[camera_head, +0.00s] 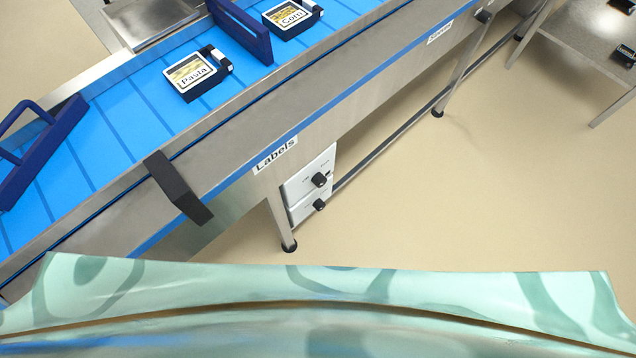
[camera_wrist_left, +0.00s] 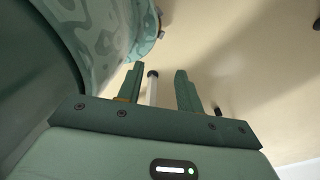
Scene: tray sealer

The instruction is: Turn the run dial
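A white control box (camera_head: 309,186) hangs under the conveyor beside a leg, below the "Labels" sign. It carries a black dial (camera_head: 319,180) on its upper part and a second black knob (camera_head: 319,204) on its lower part. Their lettering is too small to read, so I cannot tell which is the run dial. My left gripper (camera_wrist_left: 159,69) shows only in the left wrist view. Its two fingers are apart. A pale rod with a dark end shows between them, and I cannot tell its distance. Neither gripper is in the head view.
The blue conveyor (camera_head: 118,124) runs diagonally, carrying a Pasta label cassette (camera_head: 191,76) and a Corn one (camera_head: 289,16). A dark bracket (camera_head: 178,187) juts from its near side. A metal table (camera_head: 590,38) stands upper right. The floor right of the box is clear.

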